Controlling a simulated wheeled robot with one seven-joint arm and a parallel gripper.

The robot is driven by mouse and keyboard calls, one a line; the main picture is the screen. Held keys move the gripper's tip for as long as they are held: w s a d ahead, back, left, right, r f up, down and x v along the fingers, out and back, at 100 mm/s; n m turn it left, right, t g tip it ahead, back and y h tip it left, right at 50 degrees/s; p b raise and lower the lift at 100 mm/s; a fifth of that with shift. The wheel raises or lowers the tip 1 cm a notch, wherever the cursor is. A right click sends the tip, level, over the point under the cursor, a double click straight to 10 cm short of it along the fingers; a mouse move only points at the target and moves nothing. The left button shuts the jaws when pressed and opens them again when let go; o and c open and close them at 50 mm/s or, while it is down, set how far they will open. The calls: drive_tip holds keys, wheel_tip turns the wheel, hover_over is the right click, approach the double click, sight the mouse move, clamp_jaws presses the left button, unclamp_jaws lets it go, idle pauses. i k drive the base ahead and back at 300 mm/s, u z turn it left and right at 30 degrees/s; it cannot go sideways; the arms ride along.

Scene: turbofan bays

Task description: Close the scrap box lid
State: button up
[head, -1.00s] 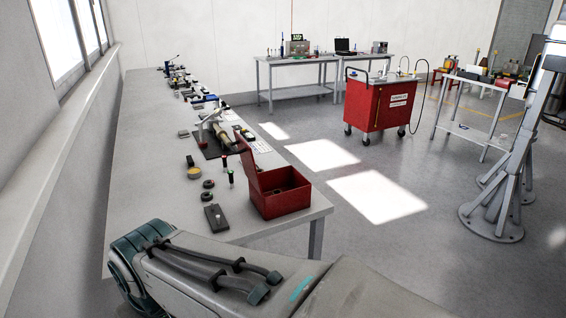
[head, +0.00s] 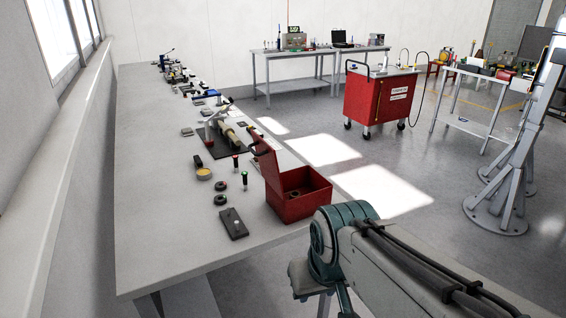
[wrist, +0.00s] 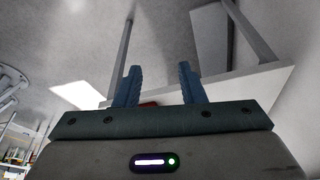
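The red scrap box (head: 300,205) stands near the front right corner of the long grey workbench. Its lid (head: 265,160) is open, tilted up on the box's left side, and a dark round thing lies inside. In the wrist view my gripper (wrist: 158,82) has its two blue fingers apart with nothing between them. A small patch of red (wrist: 150,103) shows low between the fingers; I cannot tell which part of the box it is. In the head view my arm is in front of the bench's right corner, and the gripper itself is not clearly seen.
The workbench (head: 160,235) holds a dark flat block (head: 233,224), dark rings (head: 220,199), small bottles and a fixture (head: 225,135) left of and behind the box. A red cart (head: 380,98) and a grey stand (head: 500,190) are on the floor beyond.

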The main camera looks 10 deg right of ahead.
sight(262, 168)
drive_tip(key=i, duration=0.95)
drive_tip(key=u, duration=0.8)
drive_tip(key=k, duration=0.25)
drive_tip(key=z, duration=0.05)
